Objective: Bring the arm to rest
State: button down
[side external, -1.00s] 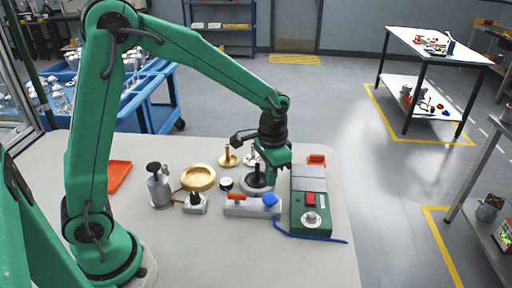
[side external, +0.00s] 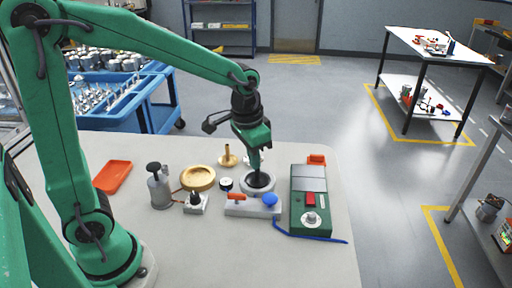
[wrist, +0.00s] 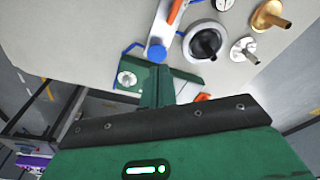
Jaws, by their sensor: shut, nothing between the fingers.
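My gripper (side external: 255,158) is shut and empty. In the side external view its tip is above a grey round housing with a dark centre (side external: 258,184), and I cannot tell exactly how far above. In the wrist view my shut fingers (wrist: 156,88) reach up from the lower middle, and the grey housing (wrist: 206,42) lies up and to the right of them. The fingers hide part of a green box (wrist: 182,77) in that view.
The green box (side external: 298,224) with a red button is right of the housing. A white block with a blue knob (side external: 245,211), a brass dish (side external: 198,178), a grey canister (side external: 160,190) and an orange tray (side external: 113,176) stand nearby. The table's front (side external: 235,255) is clear.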

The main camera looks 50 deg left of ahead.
jog(key=s+a+r+n+t, duration=0.1)
jog(key=s+r+t, duration=0.1)
jog(key=s, duration=0.5)
jog(key=s+a+r+n+t, duration=0.1)
jog(key=s+a+r+t, duration=0.1)
jog(key=s+r, duration=0.3)
jog(key=shift+s+a+r, duration=0.25)
jog(key=shift+s+a, duration=0.05)
jog(key=shift+s, duration=0.8)
dwell(0.5)
